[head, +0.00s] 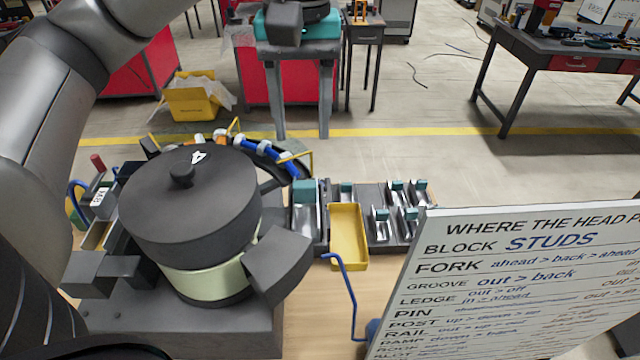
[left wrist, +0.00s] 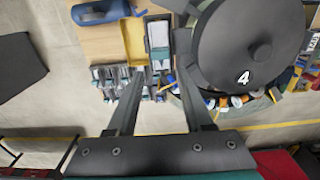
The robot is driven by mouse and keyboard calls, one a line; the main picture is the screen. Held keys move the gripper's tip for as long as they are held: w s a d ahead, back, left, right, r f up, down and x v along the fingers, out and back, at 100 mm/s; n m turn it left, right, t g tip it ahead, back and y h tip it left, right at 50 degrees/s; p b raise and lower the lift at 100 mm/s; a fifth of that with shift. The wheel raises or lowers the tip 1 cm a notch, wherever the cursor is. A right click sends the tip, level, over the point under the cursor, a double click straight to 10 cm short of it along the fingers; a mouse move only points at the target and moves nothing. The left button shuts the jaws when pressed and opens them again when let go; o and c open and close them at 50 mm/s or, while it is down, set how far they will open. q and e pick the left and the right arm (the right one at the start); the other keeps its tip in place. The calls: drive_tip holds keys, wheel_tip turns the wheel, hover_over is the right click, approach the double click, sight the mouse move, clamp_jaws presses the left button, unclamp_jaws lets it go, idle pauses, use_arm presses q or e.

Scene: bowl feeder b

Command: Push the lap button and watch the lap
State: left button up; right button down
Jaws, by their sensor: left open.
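My left gripper (head: 302,134) hangs fingers down at the top of the head view, open and empty, apart from the feeder. In the left wrist view, its open fingers (left wrist: 162,72) frame the tray area. The bowl feeder has a dark round lid (head: 190,205) with a knob and a white 4, above a pale green band (head: 207,280). The lid also shows in the left wrist view (left wrist: 250,45). A curved track (head: 258,150) with blue and white pieces shows behind the bowl. I cannot make out which part is the lap button. My right gripper is not in view.
A yellow tray (head: 348,238) and metal parts bins (head: 382,222) stand right of the bowl. A blue crank-shaped rod (head: 348,290) stands before them. A white sign (head: 520,290) fills the lower right. A red-topped part (head: 97,162) is left of the bowl. Open floor lies beyond.

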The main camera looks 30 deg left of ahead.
use_arm(q)
clamp_jaws()
idle(1.3)
